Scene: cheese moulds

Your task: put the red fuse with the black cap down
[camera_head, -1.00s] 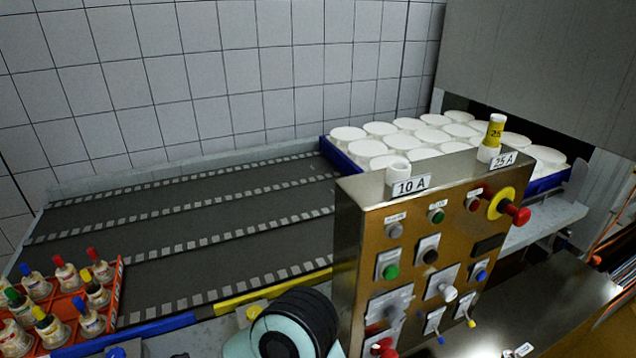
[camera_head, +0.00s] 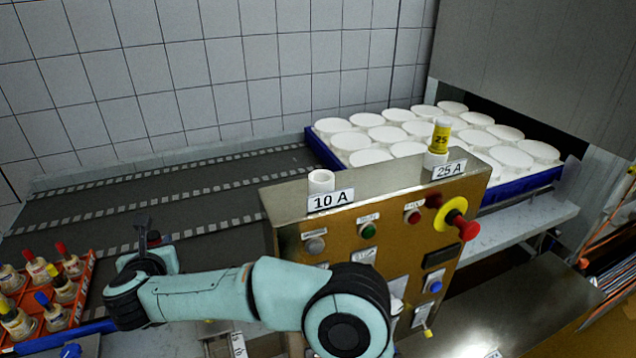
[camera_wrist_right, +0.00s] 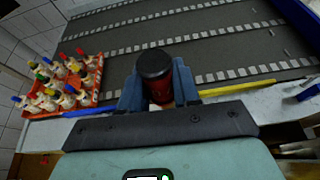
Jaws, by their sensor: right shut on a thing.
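The red fuse with the black cap (camera_wrist_right: 156,72) is in the right wrist view, cap toward the camera, between the two fingers of my right gripper (camera_wrist_right: 158,88). The gripper is shut on it. In the head view my right gripper (camera_head: 147,235) is over the conveyor, left of the control box; the fuse cannot be made out clearly there. The white holder marked 10 A (camera_head: 321,182) on top of the box looks empty. The holder marked 25 A (camera_head: 434,160) carries a yellow fuse (camera_head: 441,134). My left gripper is not in view.
An orange crate (camera_head: 84,290) of bottles with coloured caps stands at the left. The metal control box (camera_head: 290,222) with buttons and a red knob stands right of my gripper. A blue tray (camera_head: 323,152) of white moulds is behind it. The conveyor (camera_head: 90,208) is otherwise bare.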

